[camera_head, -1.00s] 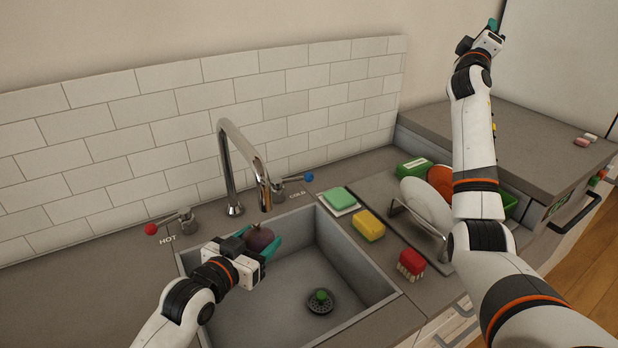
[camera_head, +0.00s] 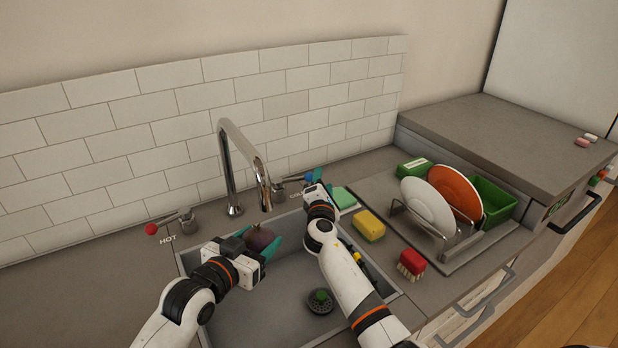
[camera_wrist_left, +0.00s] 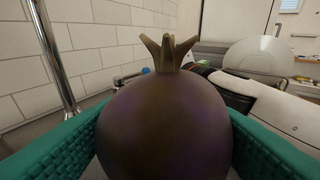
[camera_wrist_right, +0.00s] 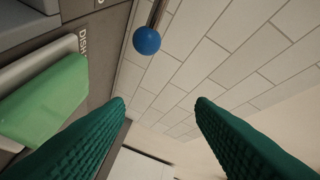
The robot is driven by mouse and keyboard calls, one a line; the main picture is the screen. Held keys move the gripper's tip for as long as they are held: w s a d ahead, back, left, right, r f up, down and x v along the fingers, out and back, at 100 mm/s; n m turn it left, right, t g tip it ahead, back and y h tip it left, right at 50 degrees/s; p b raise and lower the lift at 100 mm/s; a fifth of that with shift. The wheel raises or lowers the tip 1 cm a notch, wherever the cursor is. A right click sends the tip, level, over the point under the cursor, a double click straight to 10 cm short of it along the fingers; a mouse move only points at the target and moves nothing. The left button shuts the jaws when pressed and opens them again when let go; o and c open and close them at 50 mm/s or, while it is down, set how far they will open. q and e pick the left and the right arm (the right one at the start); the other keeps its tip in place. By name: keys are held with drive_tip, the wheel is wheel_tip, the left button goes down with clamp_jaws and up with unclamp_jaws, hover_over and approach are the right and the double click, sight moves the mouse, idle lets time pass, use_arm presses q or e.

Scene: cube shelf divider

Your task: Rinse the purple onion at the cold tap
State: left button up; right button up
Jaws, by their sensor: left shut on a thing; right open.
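The purple onion (camera_head: 261,239) is between the teal fingers of my left gripper (camera_head: 266,245), which is shut on it over the sink, below the faucet spout (camera_head: 264,200). It fills the middle of the left wrist view (camera_wrist_left: 165,130), stem upward. No water shows at the spout. The cold tap's lever has a blue knob (camera_head: 308,177), also seen in the right wrist view (camera_wrist_right: 147,41). My right gripper (camera_head: 316,178) is open beside the knob. In the right wrist view the knob is above the gap between the fingers (camera_wrist_right: 160,103), apart from them.
The hot tap's red knob (camera_head: 151,229) is left of the faucet. The sink (camera_head: 270,310) holds a drain strainer (camera_head: 320,301). Right of it are a green sponge (camera_head: 343,197), a yellow sponge (camera_head: 368,226), a red brush (camera_head: 412,263) and a dish rack with plates (camera_head: 428,205).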

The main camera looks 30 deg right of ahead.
sight(308, 180)
drive_tip(key=a+f+n+y, duration=0.1)
drive_tip(key=a+f+n, duration=0.1)
drive_tip(key=a+f, duration=0.25)
drive_tip(key=x, duration=0.5)
drive_tip(key=r+x, duration=0.1)
drive_tip(key=x, duration=0.1)
drive_tip(key=shift+w+d, duration=0.15)
drive_tip(key=shift+w, duration=0.1)
drive_tip(key=shift+x, duration=1)
drive_tip(key=shift+w+d+f, duration=0.1)
drive_tip(key=shift+w+d, duration=0.2)
drive_tip(key=shift+w, duration=0.2)
clamp_jaws()
